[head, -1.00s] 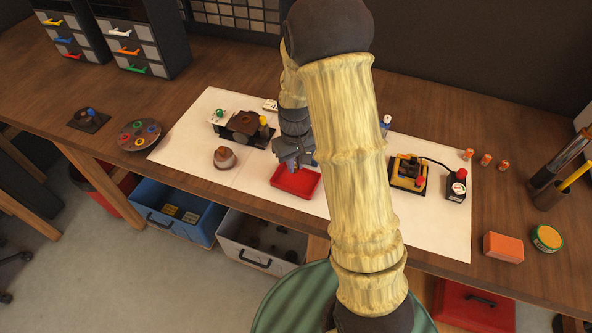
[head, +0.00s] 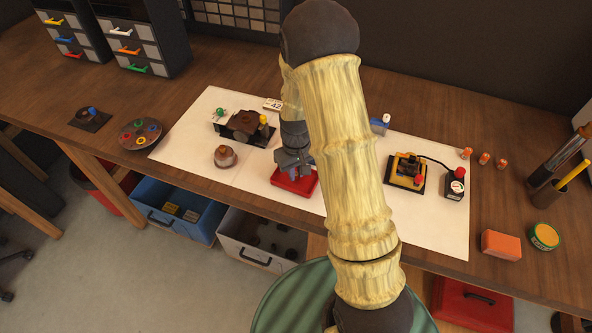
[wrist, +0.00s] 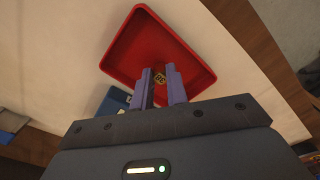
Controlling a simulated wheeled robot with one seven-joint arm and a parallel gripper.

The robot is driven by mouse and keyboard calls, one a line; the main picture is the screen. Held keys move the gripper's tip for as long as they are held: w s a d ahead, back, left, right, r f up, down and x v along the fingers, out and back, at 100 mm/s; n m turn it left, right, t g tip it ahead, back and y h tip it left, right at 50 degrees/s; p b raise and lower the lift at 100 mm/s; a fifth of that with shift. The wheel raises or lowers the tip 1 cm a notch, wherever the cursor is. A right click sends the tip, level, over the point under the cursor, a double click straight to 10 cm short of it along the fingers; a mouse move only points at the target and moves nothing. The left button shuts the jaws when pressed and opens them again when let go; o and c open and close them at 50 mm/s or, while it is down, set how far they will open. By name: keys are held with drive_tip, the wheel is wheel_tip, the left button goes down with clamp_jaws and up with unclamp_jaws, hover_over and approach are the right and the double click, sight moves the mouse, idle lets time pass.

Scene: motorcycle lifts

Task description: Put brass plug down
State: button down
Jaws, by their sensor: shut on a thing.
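My gripper (head: 294,174) is over the red tray (head: 302,188) on the white mat in the head view. In the wrist view my gripper's two fingers (wrist: 160,88) reach over the inside of the red tray (wrist: 128,47). Most of the plug is hidden by the fingers. I cannot tell whether it touches the tray floor. The rest of the tray floor in sight is bare.
A round knobbed piece (head: 225,157) stands left of the tray on the white mat (head: 250,187). A dark fixture (head: 243,124) is behind it. A yellow and black device (head: 407,170) stands to the right. The table's front edge is close in front of the tray.

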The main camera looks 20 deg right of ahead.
drive_tip(key=c, duration=1.4)
unclamp_jaws()
wheel_tip(320, 180, up, 12)
drive_tip(key=shift+r+b, duration=0.1)
drive_tip(key=shift+b, duration=0.95)
drive_tip(key=shift+s, duration=0.1)
drive_tip(key=s+m+t, duration=0.1)
drive_tip(key=s, duration=0.3)
drive_tip(key=s+r, duration=0.1)
drive_tip(key=s, duration=0.4)
drive_tip(key=s+m+t, duration=0.1)
drive_tip(key=s, duration=0.4)
drive_tip(key=shift+r+m+t, duration=0.2)
drive_tip(key=shift+m+t, duration=0.1)
